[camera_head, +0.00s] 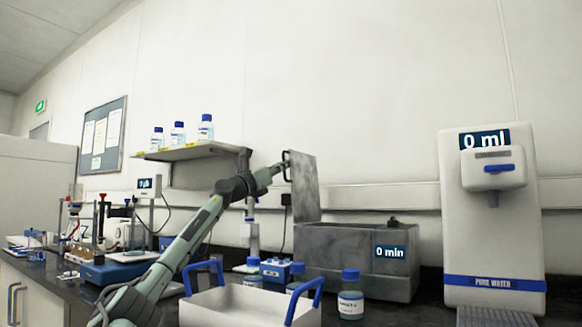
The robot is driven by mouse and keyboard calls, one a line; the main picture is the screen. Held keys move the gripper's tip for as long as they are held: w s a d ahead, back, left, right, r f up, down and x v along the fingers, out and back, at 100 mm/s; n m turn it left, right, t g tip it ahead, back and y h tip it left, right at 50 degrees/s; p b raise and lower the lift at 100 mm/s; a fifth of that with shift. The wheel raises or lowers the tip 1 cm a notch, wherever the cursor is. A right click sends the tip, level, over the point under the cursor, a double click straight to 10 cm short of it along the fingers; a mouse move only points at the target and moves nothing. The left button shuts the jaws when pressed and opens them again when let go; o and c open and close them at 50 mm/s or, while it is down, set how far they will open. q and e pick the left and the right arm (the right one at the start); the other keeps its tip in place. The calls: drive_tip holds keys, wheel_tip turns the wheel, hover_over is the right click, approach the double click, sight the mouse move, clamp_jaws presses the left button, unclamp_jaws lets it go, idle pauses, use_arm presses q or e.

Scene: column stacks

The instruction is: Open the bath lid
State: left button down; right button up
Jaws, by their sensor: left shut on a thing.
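The bath (340,262) is a grey box with a "0 min" display, standing on the dark bench right of centre. Its grey lid (305,188) stands up nearly vertical at the bath's left end, so the bath is open at the top. My left arm reaches up from the lower left. My left gripper (284,166) is at the upper left side of the raised lid, shut on the dark lid handle, which is small and partly hidden by the fingers. The inside of the bath is not visible. My right gripper is out of view.
A white tray with blue handles (250,304) stands in front of the bath, beside a blue-capped bottle (350,297). A pure water dispenser (490,225) stands at the right. A shelf (190,152) with several bottles is left of the lid. Lab equipment crowds the left bench.

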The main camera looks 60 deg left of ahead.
use_arm(q)
drive_tip(key=shift+s+a+n, duration=0.2)
drive_tip(key=shift+a+n, duration=0.1)
drive_tip(key=shift+n, duration=0.1)
drive_tip(key=c, duration=1.6)
unclamp_jaws()
drive_tip(key=shift+c, duration=0.2)
drive_tip(key=shift+w, duration=0.1)
